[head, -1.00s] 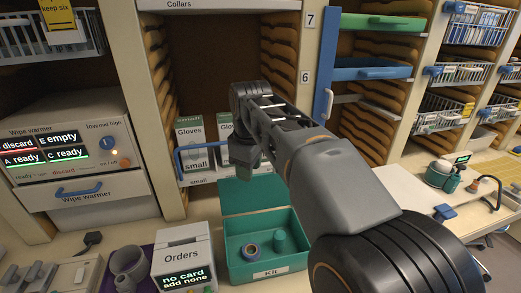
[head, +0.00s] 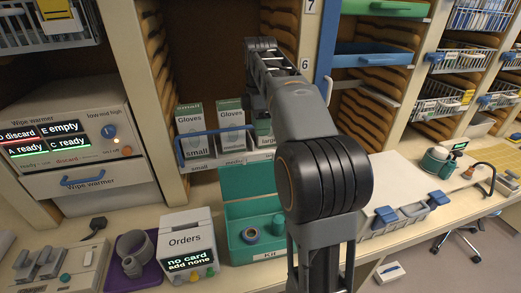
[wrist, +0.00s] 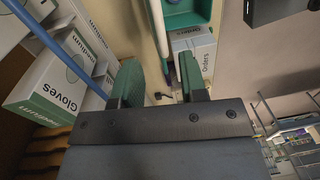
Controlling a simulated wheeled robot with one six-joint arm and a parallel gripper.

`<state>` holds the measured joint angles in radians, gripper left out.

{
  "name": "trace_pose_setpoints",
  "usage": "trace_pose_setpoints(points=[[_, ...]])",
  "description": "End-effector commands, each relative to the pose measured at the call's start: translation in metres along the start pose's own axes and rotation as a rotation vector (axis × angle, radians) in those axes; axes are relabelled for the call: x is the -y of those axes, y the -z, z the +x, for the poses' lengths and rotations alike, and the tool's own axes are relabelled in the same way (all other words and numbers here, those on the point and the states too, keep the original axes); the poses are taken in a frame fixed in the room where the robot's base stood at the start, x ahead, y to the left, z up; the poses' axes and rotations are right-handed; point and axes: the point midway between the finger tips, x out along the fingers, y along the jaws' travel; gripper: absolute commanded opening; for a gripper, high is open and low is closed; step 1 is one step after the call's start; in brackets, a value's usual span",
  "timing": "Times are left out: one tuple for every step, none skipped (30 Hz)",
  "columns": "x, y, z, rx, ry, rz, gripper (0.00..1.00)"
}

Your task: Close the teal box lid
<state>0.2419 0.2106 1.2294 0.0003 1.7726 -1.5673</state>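The teal box (head: 236,252), labelled Kit, stands on the counter in the head view. Its lid (head: 235,183) is open, standing up at the back below the glove shelf. My arm covers the box's right side. In the head view my gripper is hidden behind the arm, near the shelf above the box. In the wrist view my gripper (wrist: 159,78) is open, its green-padded fingers apart with nothing held between them. Part of a teal surface (wrist: 186,18) shows beyond it at the top.
Glove boxes (head: 195,132) stand on a shelf with a blue rail (head: 182,157) just above the lid. The Orders box (head: 186,240) is close to the teal box's left. A tray with blue-handled items (head: 395,222) lies right of my arm.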

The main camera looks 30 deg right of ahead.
Motion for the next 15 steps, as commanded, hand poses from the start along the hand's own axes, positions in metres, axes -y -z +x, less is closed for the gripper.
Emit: trace_pose_setpoints(points=[[0.001, 0.0, 0.011, 0.0, 0.002, 0.0, 0.39], [0.001, 0.0, 0.016, 0.0, 0.003, 0.0, 0.39], [0.001, 0.0, 0.023, 0.0, 0.002, 0.0, 0.39], [0.001, 0.0, 0.028, 0.0, 0.003, 0.0, 0.39], [0.001, 0.0, 0.033, 0.0, 0.003, 0.0, 0.39], [0.001, 0.0, 0.039, 0.0, 0.002, 0.0, 0.39], [0.001, 0.0, 0.043, 0.0, 0.001, 0.0, 0.39], [0.001, 0.0, 0.047, 0.0, 0.002, 0.0, 0.39], [0.001, 0.0, 0.051, 0.0, 0.0, 0.0, 0.39], [0.001, 0.0, 0.055, 0.0, 0.001, 0.001, 0.39], [0.001, 0.0, 0.058, 0.0, 0.001, 0.001, 0.39], [0.0, 0.0, 0.061, 0.0, 0.0, 0.001, 0.39], [0.001, 0.0, 0.064, 0.0, 0.001, 0.001, 0.39], [0.0, 0.0, 0.066, 0.0, 0.001, 0.001, 0.39], [0.0, 0.0, 0.068, 0.0, -0.001, 0.001, 0.39]])
